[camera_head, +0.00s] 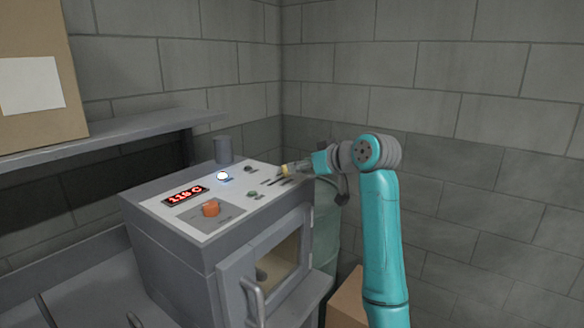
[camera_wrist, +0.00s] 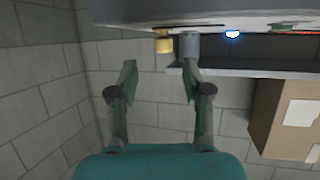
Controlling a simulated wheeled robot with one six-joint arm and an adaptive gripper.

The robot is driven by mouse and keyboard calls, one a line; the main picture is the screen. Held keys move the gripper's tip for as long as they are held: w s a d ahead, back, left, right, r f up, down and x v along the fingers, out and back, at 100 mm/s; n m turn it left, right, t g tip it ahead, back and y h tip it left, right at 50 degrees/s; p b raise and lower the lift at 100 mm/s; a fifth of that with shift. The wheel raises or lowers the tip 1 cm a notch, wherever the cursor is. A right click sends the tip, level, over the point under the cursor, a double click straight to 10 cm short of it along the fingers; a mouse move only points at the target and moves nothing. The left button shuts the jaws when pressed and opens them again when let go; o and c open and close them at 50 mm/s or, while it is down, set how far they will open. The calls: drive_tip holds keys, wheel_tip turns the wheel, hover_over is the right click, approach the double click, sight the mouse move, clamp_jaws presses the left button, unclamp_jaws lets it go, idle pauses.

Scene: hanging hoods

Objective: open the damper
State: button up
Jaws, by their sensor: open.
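A yellow knob (camera_head: 284,170) stands at the back right of the oven's sloped control panel (camera_head: 190,226). It may be the damper's handle; no label is legible. In the wrist view the yellow knob (camera_wrist: 163,43) hangs from the panel at the top, ahead of and roughly between my fingertips. My gripper (camera_head: 299,167) is over the panel's right edge, close to the knob. In the wrist view my gripper (camera_wrist: 160,76) has its fingers wide apart with nothing between them. Whether a finger touches the knob cannot be told.
The panel also has a red display (camera_head: 186,195), an orange knob (camera_head: 210,208), a green button (camera_head: 252,194) and a lit white lamp (camera_head: 222,176). A grey cylinder (camera_head: 223,149) stands behind. A shelf (camera_head: 130,129) holds a cardboard box (camera_head: 30,115). Block walls close the corner.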

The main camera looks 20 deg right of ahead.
drive_tip(key=v, duration=0.4)
drive_tip(key=shift+s+d+r, duration=0.15)
drive_tip(key=shift+s, duration=0.1)
